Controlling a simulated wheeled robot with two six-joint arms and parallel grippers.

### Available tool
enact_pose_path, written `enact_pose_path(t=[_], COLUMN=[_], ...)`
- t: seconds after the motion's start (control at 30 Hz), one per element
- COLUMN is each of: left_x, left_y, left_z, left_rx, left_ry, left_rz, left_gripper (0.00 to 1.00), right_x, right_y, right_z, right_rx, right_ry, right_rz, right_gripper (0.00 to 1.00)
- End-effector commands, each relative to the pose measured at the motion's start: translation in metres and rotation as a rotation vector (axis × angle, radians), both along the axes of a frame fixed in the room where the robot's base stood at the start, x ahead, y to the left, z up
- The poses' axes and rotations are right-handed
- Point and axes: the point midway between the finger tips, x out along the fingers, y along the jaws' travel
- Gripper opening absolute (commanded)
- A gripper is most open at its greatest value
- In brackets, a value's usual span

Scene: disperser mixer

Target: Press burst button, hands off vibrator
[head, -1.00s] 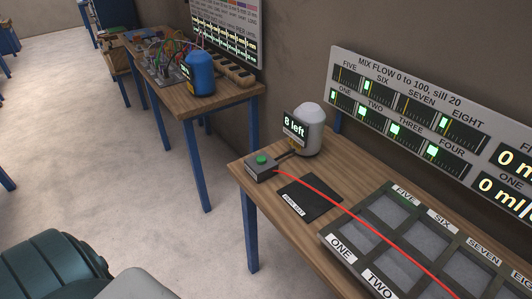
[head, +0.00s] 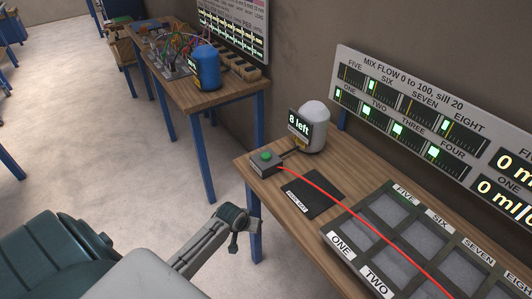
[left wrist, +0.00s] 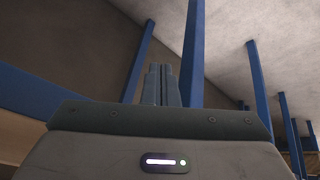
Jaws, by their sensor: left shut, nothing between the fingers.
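A green push button (head: 265,156) sits on a small grey box (head: 266,166) at the near left corner of the wooden bench. A white domed device (head: 314,125) stands behind it with a sign (head: 298,130) reading "8 left". I cannot tell which item is the vibrator. My left arm reaches in from the lower left in the head view, in front of the bench and apart from the button. My left gripper (left wrist: 160,70) is shut and empty in the left wrist view, among blue table legs. My right gripper is not in view.
A dark labelled pad (head: 313,193) lies beside the button box. A red cable (head: 345,205) crosses the pad and the compartment tray (head: 334,234). A mix flow panel (head: 410,115) stands behind. Another bench (head: 205,100) holds a blue canister (head: 207,68). Floor is open to the left.

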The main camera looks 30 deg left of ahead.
Motion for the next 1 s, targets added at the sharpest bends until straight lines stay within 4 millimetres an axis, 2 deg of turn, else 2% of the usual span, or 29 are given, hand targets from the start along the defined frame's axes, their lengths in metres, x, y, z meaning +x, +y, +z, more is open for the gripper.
enact_pose_path(t=[0.03, 0.1, 0.3, 0.47, 0.7, 0.83, 1.0], left_x=[0.009, 0.016, 0.027, 0.068, 0.133, 0.158, 0.174], left_y=[-0.002, -0.006, -0.018, 0.001, 0.034, 0.050, 0.062], left_z=[0.027, 0.054, 0.121, 0.153, 0.226, 0.262, 0.289], left_rx=[-0.007, -0.018, -0.042, -0.096, -0.207, -0.265, -0.311], left_ry=[-0.020, -0.036, -0.072, -0.121, -0.210, -0.250, -0.277], left_rz=[-0.004, -0.010, -0.029, 0.029, 0.134, 0.182, 0.218], left_gripper=[0.00, 0.00, 0.00, 0.00, 0.00, 0.00, 0.00], right_x=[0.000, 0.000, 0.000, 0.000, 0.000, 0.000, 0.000], right_y=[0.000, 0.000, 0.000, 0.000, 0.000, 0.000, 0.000], right_z=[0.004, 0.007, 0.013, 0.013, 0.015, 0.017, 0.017], right_rx=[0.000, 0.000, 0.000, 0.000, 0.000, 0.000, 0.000], right_ry=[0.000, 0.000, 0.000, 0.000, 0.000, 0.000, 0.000], right_rz=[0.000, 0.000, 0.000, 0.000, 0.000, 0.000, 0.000], right_gripper=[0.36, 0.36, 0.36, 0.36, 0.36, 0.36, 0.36])
